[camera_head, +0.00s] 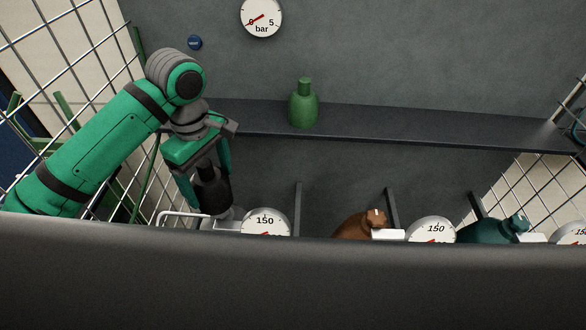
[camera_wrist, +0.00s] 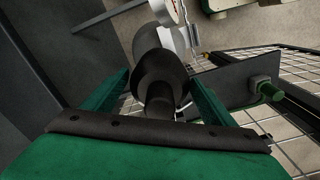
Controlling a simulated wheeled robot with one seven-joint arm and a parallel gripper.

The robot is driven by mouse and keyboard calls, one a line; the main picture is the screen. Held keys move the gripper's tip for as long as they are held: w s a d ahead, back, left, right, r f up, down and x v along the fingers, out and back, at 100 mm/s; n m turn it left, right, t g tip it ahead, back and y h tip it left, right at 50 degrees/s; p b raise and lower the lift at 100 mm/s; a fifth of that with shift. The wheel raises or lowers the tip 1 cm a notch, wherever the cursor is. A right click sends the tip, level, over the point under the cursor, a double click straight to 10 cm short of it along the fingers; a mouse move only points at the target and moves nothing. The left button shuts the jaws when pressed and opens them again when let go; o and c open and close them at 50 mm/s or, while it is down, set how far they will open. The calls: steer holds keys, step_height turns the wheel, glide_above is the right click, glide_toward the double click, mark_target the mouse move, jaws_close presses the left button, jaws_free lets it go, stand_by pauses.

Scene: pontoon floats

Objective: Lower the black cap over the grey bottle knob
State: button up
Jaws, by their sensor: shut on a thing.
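My gripper (camera_head: 208,186) is shut on the black cap (camera_head: 211,193), a dark, wide-rimmed piece pointing down. In the wrist view the black cap (camera_wrist: 160,75) sits between the two green fingers of my gripper (camera_wrist: 155,92). The grey bottle (camera_head: 224,214) is directly below the cap, beside a white-faced dial at the left; its lower part is hidden by the dark edge in front. In the wrist view the pale grey bottle (camera_wrist: 147,40) shows just beyond the cap. The knob is hidden by the cap, and I cannot tell whether they touch.
A dark shelf (camera_head: 395,128) with a green bottle (camera_head: 303,107) runs along the wall to the right. A wire mesh (camera_head: 62,60) stands at the left. A dark edge (camera_head: 300,280) blocks the lower view.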

steer(key=shift+f, duration=3.85)
steer(key=shift+f, duration=0.95)
steer(key=o, duration=1.3)
steer(key=shift+o, duration=0.2)
